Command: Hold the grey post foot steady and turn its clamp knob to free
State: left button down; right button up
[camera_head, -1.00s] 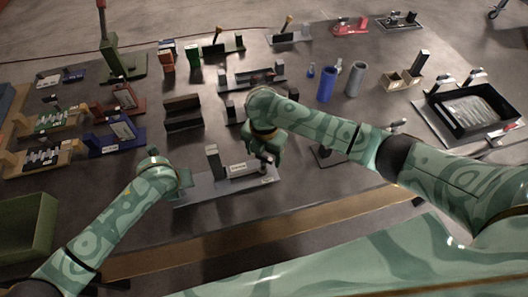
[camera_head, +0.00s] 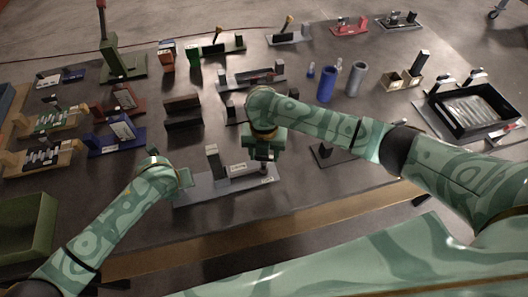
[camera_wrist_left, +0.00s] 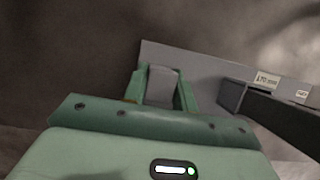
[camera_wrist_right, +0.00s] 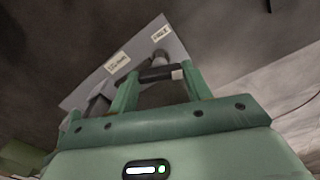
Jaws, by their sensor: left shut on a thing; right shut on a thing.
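The grey post foot (camera_head: 203,190) is a long flat plate on the table with a dark upright block (camera_head: 213,162) and white labels. My left gripper (camera_wrist_left: 161,88) is shut on a grey block (camera_wrist_left: 162,84) at the plate's left end. My right gripper (camera_wrist_right: 160,82) is shut on the clamp knob (camera_wrist_right: 160,74), a dark crossbar with a pale end, over a grey round stem (camera_wrist_right: 160,57) near the plate's right end. One label there seems to read FREE. In the head view my right gripper (camera_head: 263,160) largely hides the knob.
Behind stand dark blocks (camera_head: 182,112) and other fixtures. Blue (camera_head: 327,85) and grey (camera_head: 356,79) cylinders stand at the back right. A black tray (camera_head: 432,112) is at the right. A green bin (camera_head: 22,225) is at the front left. Table in front of the plate is clear.

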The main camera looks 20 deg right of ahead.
jog(key=shift+n, duration=2.3)
jog(key=o, duration=1)
notch_tip(320, 180, up, 12)
pick_arm(q)
jog(key=c, duration=1)
grip_release()
jog(key=shift+c, duration=0.2)
